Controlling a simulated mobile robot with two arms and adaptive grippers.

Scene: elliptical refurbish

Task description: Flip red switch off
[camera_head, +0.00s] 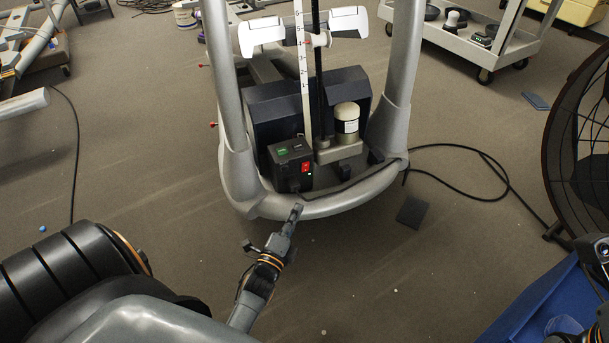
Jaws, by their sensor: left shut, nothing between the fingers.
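The red switch (305,168) is on the front of a small black box (288,158) low inside the elliptical's frame. My left gripper (297,209) is shut and empty. In the picture its tip lies below the box, over the frame's curved front bar; I cannot tell whether it touches the bar. My right arm shows only in part at the right edge, and its fingers are not in view.
The silver elliptical frame (335,201) curves around the box. A white-and-black cylinder (346,121) stands right of the box. A black cable (470,148) lies on the floor to the right. A wheeled cart (470,41) is at the back right, and a blue bin (550,300) is at lower right.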

